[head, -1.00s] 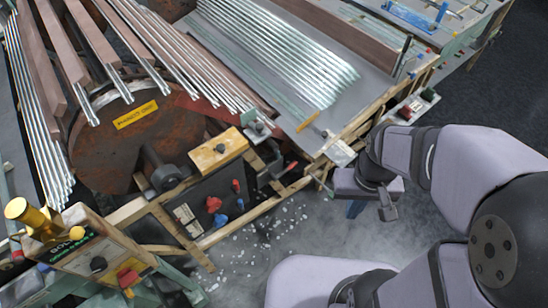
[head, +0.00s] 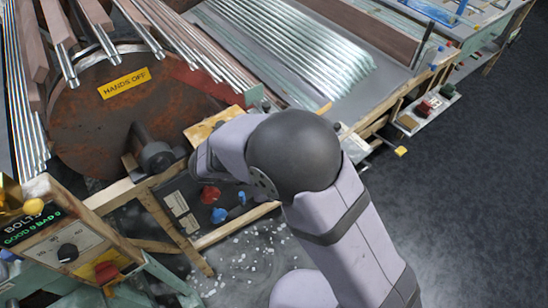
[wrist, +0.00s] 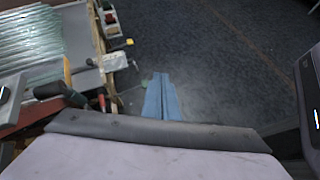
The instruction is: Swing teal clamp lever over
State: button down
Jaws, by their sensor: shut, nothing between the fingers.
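My gripper (wrist: 161,78) shows in the wrist view as two blue fingers shut together with nothing between them. It is over dark floor, right of the bench edge and apart from it. In the head view my arm hides the gripper. I cannot clearly pick out the teal clamp lever. A small teal-green piece (head: 254,96) shows at the end of the red rail, just above my arm; I cannot tell whether it belongs to the clamp. The bench front to the right of it is partly hidden by my arm.
A rusty drum (head: 110,125) with a yellow sign stands at left under glass tubes. A control box (head: 65,240) is at lower left. Red (head: 210,195) and blue knobs sit on a dark panel by my arm. A yellow-tipped handle (head: 400,150) juts from the bench. Floor at right is clear.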

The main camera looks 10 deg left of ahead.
jog(key=s+a+f+n+t+b, duration=0.1)
jog(key=a+n+t, duration=0.3)
jog(key=a, duration=0.4)
jog(key=a+f+n+t+y+b, duration=0.1)
jog(key=a+f+n+t+b, duration=0.1)
jog(key=a, duration=0.6)
jog(key=n+t+b, duration=0.1)
jog(key=n+t, duration=0.1)
jog(key=shift+s+a+f+t+y, duration=0.2)
jog(key=shift+s+a+t+y, duration=0.1)
jog(key=shift+s+t, duration=0.1)
jog(key=shift+w+d, duration=0.1)
jog(key=shift+w, duration=0.05)
jog(key=r+p+x, duration=0.1)
jog(key=p+x, duration=0.2)
jog(key=x, duration=1)
jog(key=shift+w+d, duration=0.3)
